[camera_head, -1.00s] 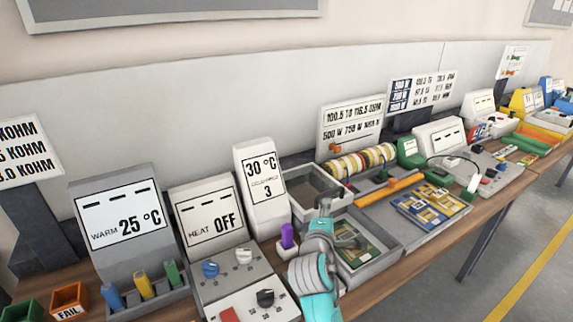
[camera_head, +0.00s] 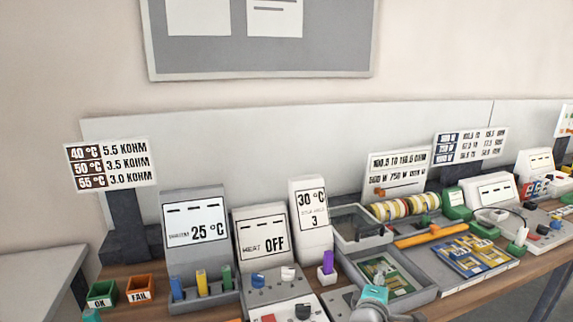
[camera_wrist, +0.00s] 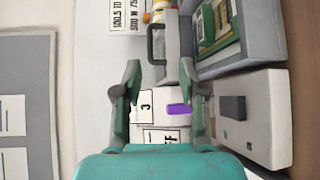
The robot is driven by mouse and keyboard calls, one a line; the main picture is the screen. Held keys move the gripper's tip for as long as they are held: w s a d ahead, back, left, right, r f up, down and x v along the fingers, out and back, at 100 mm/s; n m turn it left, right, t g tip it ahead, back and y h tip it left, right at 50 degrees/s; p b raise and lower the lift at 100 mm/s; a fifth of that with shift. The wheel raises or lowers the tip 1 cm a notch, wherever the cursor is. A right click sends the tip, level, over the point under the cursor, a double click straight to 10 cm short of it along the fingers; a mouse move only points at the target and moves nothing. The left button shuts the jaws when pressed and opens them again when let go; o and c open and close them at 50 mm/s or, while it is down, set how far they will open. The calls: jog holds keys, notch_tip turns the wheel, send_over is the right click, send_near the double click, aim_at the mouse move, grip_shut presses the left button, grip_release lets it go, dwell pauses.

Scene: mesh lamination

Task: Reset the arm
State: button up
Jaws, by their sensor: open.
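My gripper (camera_wrist: 160,95) is open and empty in the wrist view, its two fingers spread with the bench devices showing between them. In the head view my teal arm (camera_head: 372,296) shows only at the bottom edge, in front of the grey tray with a green board; the fingers are not clear there. The tray (camera_head: 428,292) holds a green circuit board (camera_head: 376,268). A purple piece (camera_head: 327,262) stands in a small white holder left of the tray, and it also shows between the fingers in the wrist view (camera_wrist: 179,109).
A heater box reading OFF (camera_head: 262,240), a 25 °C box (camera_head: 195,222) and a 30 °C box (camera_head: 312,212) stand along the bench. Green OK (camera_head: 102,293) and orange FAIL (camera_head: 140,289) bins are at the left. An empty grey bin (camera_head: 362,226) sits behind the tray.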

jog(key=s+a+f+m+y, duration=0.2)
jog(key=s+f+y, duration=0.1)
jog(key=s+f, duration=0.85)
jog(key=s+a+f+m+y, duration=0.25)
jog(key=s+f, duration=0.55)
jog(key=s, duration=0.6)
jog(key=s+r+m, duration=0.2)
jog(key=s+m, duration=0.1)
jog(key=s, duration=0.6)
jog(key=s+r+m+y, duration=0.1)
jog(key=s+r+m, duration=0.1)
jog(key=s, duration=0.8)
jog(key=s+r+m+y, duration=0.1)
jog(key=s+r+m, duration=0.2)
jog(key=s, duration=0.7)
jog(key=shift+s+a+m, duration=0.2)
jog(key=shift+s+m, duration=0.05)
jog(key=shift+m, duration=0.5)
